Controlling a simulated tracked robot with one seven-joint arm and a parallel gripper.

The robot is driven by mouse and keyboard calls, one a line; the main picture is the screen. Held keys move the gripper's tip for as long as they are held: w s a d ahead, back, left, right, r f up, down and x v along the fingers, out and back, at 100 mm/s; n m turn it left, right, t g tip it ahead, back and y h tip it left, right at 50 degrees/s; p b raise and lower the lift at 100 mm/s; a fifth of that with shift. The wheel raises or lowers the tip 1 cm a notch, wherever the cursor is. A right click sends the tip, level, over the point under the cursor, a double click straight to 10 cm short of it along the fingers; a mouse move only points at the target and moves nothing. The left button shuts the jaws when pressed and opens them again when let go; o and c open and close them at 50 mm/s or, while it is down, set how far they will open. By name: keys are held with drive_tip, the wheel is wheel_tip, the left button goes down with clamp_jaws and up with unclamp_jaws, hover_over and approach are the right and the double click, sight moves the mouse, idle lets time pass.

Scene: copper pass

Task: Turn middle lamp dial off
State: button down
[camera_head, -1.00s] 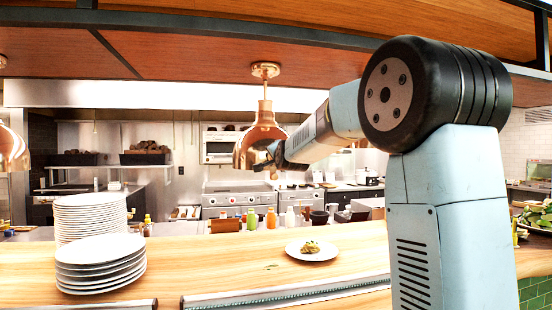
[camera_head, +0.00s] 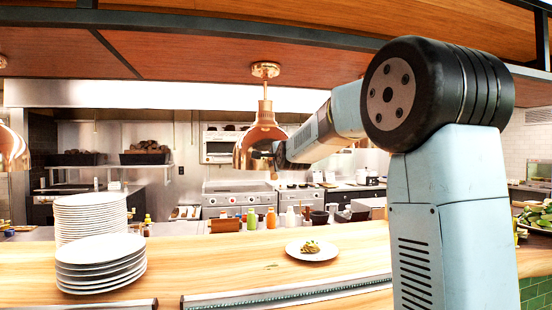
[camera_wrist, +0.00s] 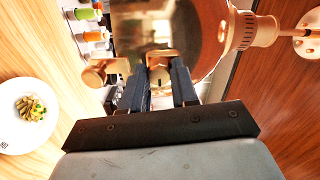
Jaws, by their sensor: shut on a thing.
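The middle lamp is a copper heat lamp (camera_head: 264,122) hanging from the shelf above the counter. It also fills the top of the wrist view, where its shiny copper shade (camera_wrist: 205,22) and its neck show. My gripper (camera_head: 262,155) is at the lower front right of the shade. In the wrist view my gripper (camera_wrist: 161,68) has its two dark fingers on either side of a small copper dial (camera_wrist: 160,74) and is shut on it. The fingers hide part of the dial, and its setting cannot be read. A round copper knob-like part (camera_wrist: 93,76) shows left of the fingers.
Another copper lamp (camera_head: 13,150) hangs at the far left. Below, the wooden counter (camera_head: 215,262) holds a plate of food (camera_head: 312,250), stacked plates (camera_head: 100,266) and several sauce bottles. The wooden shelf is close above the arm.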

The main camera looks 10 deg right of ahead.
drive_tip(key=shift+d+f, duration=0.1)
drive_tip(key=shift+d, duration=0.1)
drive_tip(key=c, duration=1.2)
unclamp_jaws()
drive_tip(key=o, duration=0.3)
drive_tip(key=shift+o, duration=0.2)
drive_tip(key=shift+s+a, duration=0.1)
drive_tip(key=s, duration=1.3)
drive_tip(key=shift+s+r, duration=0.2)
drive_tip(key=shift+s, duration=0.05)
drive_tip(key=shift+s, duration=0.1)
drive_tip(key=s+f+n+g, duration=0.4)
drive_tip(key=s+f, duration=0.4)
drive_tip(key=s, duration=0.3)
drive_tip(key=s+f+n+g, duration=0.4)
drive_tip(key=s+f+n, duration=0.3)
drive_tip(key=s, duration=0.5)
drive_tip(key=s+f+n+g, duration=0.4)
drive_tip(key=s+f, duration=0.5)
drive_tip(key=s, duration=0.3)
drive_tip(key=shift+n, duration=0.7)
